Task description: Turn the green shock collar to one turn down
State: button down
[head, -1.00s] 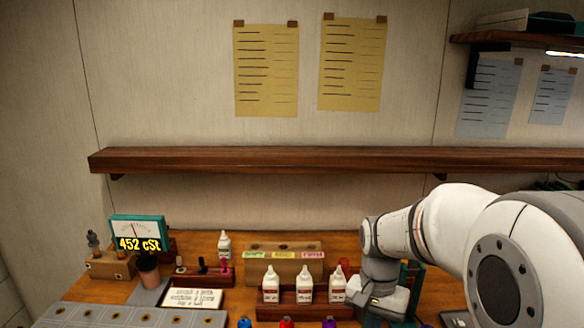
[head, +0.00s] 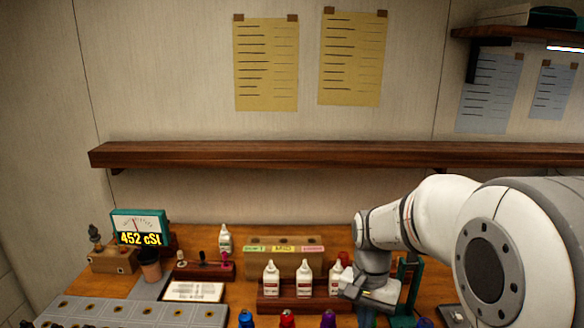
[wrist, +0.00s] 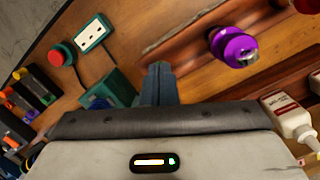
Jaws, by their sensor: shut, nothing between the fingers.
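I cannot make out a green shock or its collar in either view. Purple (head: 328,319), red (head: 287,319) and blue (head: 246,319) shock tops show at the bottom edge of the head view, cut off by the frame. The purple one also shows in the wrist view (wrist: 232,46), right of my fingers and apart from them. My gripper (wrist: 159,68) is shut and empty, pointing at the wooden bench. A teal stand (wrist: 115,88) is just left of the fingers. In the head view it is a teal frame (head: 409,275) beside my wrist.
White bottles stand in a wooden rack (head: 318,304), close left of my wrist. A wooden block with SOFT, MID and FIRM labels (head: 284,263) stands behind. A meter (head: 139,228) reads 452 cSt. A red button (wrist: 61,54) and a socket (wrist: 93,33) lie at the wrist view's upper left.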

jog(key=shift+w+a, duration=0.2)
jog(key=shift+w, duration=0.05)
jog(key=shift+s+a, duration=0.1)
jog(key=shift+s, duration=0.05)
jog(key=shift+s+a+r, duration=0.15)
jog(key=r+p, duration=0.1)
jog(key=r, duration=0.1)
jog(key=r+p, duration=0.1)
jog(key=p, duration=0.1)
jog(key=r+p, duration=0.2)
jog(key=shift+w+r, duration=0.35)
jog(key=shift+w, duration=0.05)
jog(key=shift+r, duration=0.1)
